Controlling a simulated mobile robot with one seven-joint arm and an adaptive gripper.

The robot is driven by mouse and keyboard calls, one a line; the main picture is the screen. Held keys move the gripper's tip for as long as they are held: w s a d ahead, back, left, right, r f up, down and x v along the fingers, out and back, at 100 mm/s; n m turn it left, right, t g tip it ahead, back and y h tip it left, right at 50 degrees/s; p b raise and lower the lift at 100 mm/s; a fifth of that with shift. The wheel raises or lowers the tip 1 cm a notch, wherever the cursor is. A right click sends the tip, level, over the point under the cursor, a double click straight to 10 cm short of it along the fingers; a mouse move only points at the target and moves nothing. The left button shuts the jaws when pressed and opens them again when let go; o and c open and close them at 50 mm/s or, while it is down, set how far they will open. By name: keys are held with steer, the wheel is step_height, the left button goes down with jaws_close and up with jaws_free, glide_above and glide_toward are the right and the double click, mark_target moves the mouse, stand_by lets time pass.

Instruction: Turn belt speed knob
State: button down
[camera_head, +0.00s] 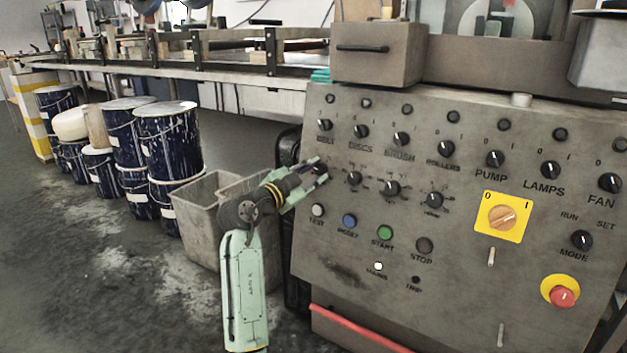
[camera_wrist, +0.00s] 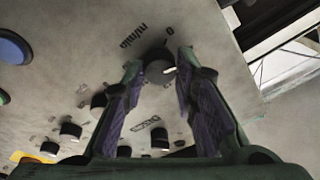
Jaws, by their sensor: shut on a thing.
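The belt speed knob (camera_wrist: 158,70) is a dark round knob with a white pointer line, beside markings that look like "m/min" and "0". My gripper (camera_wrist: 157,80) faces the panel with one finger on each side of this knob, shut on it. In the head view my gripper (camera_head: 316,172) is at the left end of the panel's second knob row, below the "BELT" knob (camera_head: 325,125). There the fingers mostly hide the held knob. The knob's exact setting is hard to read.
Below are a blue button (camera_head: 349,221) and a green button (camera_head: 385,233). A grey bin (camera_head: 200,222) stands left of the panel, near my arm.

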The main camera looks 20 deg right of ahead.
stand_by(0.3)
steer(key=c, duration=1.3)
jaws_free()
steer(key=v, duration=1.2)
